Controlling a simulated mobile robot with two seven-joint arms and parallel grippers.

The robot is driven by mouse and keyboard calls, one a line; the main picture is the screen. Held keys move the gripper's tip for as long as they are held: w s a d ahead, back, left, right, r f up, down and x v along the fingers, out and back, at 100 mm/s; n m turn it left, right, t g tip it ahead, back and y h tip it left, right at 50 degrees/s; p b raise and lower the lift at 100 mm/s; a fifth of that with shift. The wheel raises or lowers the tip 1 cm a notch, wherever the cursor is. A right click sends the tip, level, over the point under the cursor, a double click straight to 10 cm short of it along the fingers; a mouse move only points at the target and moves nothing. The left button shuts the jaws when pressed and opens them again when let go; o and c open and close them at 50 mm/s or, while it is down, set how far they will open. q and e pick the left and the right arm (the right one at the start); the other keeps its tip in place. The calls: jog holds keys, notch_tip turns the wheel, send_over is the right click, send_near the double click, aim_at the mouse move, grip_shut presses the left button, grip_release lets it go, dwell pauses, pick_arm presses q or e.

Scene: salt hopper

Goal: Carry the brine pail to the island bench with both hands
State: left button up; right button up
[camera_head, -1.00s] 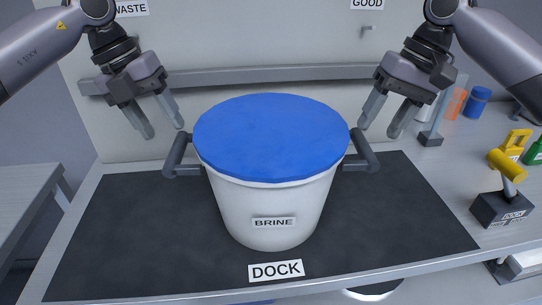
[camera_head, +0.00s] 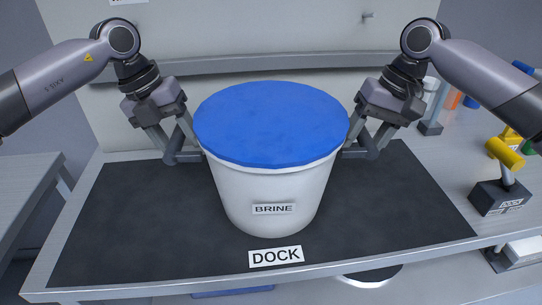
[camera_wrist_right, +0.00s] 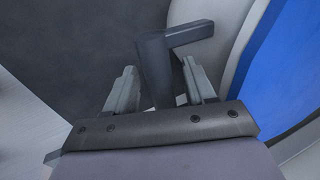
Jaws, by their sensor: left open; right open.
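The brine pail (camera_head: 265,190) is white with a blue lid (camera_head: 270,122) and a BRINE label, and stands upright on the dark mat above the DOCK label (camera_head: 276,257). A dark handle sticks out on each side. My left gripper (camera_head: 177,147) is open at the left handle (camera_head: 184,157), its fingers around or beside it. My right gripper (camera_head: 369,145) is open at the right handle (camera_head: 371,154). In the right wrist view the right handle (camera_wrist_right: 155,70) stands between the open fingers (camera_wrist_right: 160,90), with a gap to either side. The island bench cannot be identified.
The dark mat (camera_head: 110,230) is bare on both sides of the pail. A yellow-topped device on a dark block (camera_head: 497,197) stands at the right. A grey surface (camera_head: 25,195) lies at the left, apart from this bench. A wall with a ledge (camera_head: 270,63) is behind.

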jog(key=shift+f, duration=0.1)
pick_arm(q)
grip_shut()
pick_arm(e)
grip_shut()
dwell(1.1)
